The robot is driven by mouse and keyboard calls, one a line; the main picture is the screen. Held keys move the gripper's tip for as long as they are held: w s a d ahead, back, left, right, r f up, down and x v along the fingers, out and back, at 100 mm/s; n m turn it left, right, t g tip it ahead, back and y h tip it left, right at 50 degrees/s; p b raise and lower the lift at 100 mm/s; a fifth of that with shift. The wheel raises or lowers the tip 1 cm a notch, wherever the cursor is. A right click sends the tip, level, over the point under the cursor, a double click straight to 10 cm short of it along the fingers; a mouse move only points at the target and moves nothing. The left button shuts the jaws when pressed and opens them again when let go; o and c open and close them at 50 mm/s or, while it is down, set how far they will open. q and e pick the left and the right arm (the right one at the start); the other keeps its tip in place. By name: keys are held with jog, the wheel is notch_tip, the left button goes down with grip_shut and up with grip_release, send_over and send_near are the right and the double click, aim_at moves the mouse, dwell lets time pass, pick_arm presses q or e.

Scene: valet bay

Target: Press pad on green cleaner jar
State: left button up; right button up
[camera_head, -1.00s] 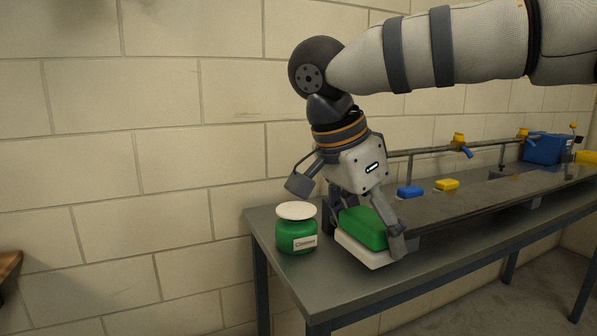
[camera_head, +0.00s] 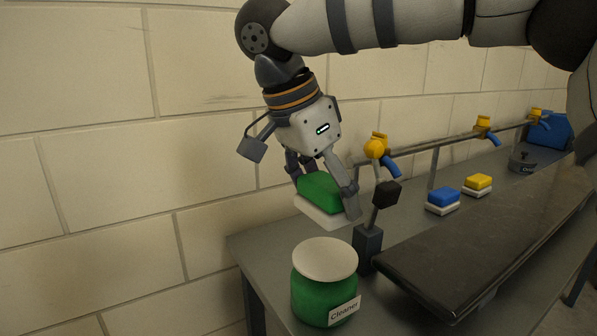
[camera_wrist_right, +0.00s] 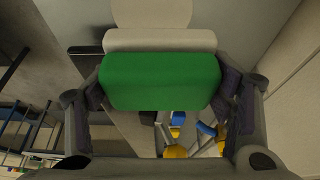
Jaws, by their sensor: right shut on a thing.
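The green cleaner jar (camera_head: 318,291) stands on the grey bench near its left end, with a wide white top (camera_head: 325,260) and a label reading "Cleaner". My right gripper (camera_head: 326,193) is shut on a pad with a green upper block (camera_head: 320,190) and a white lower layer (camera_head: 322,213). The pad is in the air above and behind the jar, apart from it in the head view. In the right wrist view the green block (camera_wrist_right: 160,80) sits between both fingers, with a white round shape, likely the jar top (camera_wrist_right: 152,12), beyond it. My left gripper is not in view.
A blue pad (camera_head: 443,198) and a yellow pad (camera_head: 478,182) rest on the bench (camera_head: 262,262) farther right. A dark slab (camera_head: 480,240) lies along the front. A rail with yellow and blue taps (camera_head: 377,147) runs behind. A blue bin (camera_head: 550,130) is at the far end.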

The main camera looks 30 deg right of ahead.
jog(key=shift+s, duration=0.15)
send_over(334, 252)
jog(key=a, duration=0.1)
notch_tip(334, 252, down, 5)
jog(key=shift+r, duration=0.1)
jog(key=shift+f, duration=0.4)
jog(key=shift+f, duration=1)
dwell(1.3)
jog(key=shift+r, duration=3.55)
